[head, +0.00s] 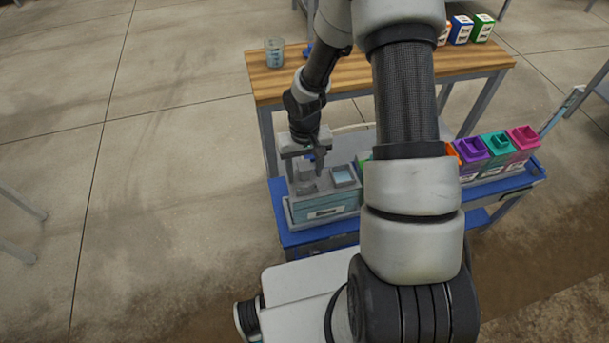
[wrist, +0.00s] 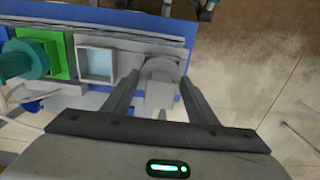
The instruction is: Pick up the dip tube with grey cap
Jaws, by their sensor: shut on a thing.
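The dip tube's grey cap (wrist: 160,92) shows as a pale grey block between the two fingers of my gripper (wrist: 160,79) in the wrist view. My gripper is shut on it. In the head view, my gripper (head: 312,158) points down over the left end of the cart, just above a grey-blue container (head: 322,208). The tube below the cap is hidden, so I cannot tell how far it is in the container.
A square opening (head: 344,177) lies right of my gripper. A green-framed container (wrist: 62,58) with a teal part is beyond it. Purple (head: 472,150), teal and pink containers line the blue cart (head: 535,172). A wooden table (head: 350,82) with a beaker (head: 274,52) stands behind.

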